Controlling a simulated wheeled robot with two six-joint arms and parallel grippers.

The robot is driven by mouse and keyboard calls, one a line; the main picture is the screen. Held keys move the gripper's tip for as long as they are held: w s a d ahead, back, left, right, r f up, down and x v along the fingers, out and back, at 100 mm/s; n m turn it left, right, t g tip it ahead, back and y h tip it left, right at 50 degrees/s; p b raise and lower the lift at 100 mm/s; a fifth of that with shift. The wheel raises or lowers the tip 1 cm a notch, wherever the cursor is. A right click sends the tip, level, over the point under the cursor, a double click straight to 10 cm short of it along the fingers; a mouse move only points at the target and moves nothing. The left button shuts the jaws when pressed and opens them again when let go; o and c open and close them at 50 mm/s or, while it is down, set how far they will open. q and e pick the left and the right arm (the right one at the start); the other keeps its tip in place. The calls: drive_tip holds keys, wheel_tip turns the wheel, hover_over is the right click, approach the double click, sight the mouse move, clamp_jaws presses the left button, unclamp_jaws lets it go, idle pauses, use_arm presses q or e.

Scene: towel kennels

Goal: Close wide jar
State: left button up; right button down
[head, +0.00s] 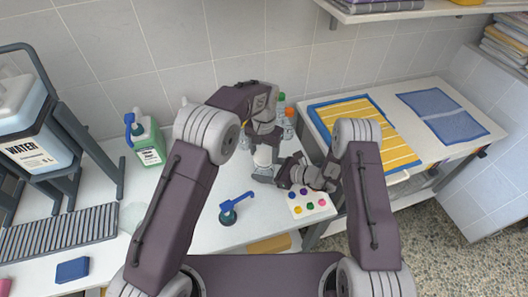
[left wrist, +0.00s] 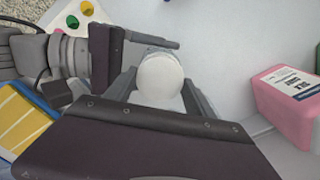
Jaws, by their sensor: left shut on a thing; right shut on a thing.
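The wide jar (head: 263,157) stands on the white counter, largely hidden by my two grippers. In the left wrist view its round white lid (left wrist: 160,80) faces the camera, with a little of the jar's clear side (left wrist: 156,50) showing beyond it. My left gripper (head: 264,144) comes from above and is shut on the lid, one finger on each side. My right gripper (head: 264,174) reaches in low from the right and is shut on the jar's body. I cannot tell whether the lid is fully seated.
A blue brush-like tool (head: 229,214) lies in front. A white card with coloured dots (head: 311,205) is at the right. A green jug (head: 147,140) and a water container (head: 30,125) stand left. Bottles (head: 289,122) stand behind the jar.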

use_arm(q)
drive_tip(key=shift+f, duration=0.4)
drive_tip(key=m, duration=0.4)
drive_tip(key=shift+m, duration=0.3)
drive_tip(key=m, duration=0.9)
drive_tip(key=shift+m, duration=0.3)
drive_tip(key=m, duration=0.9)
drive_tip(key=shift+m, duration=0.3)
drive_tip(key=m, duration=0.8)
drive_tip(key=shift+m, duration=0.4)
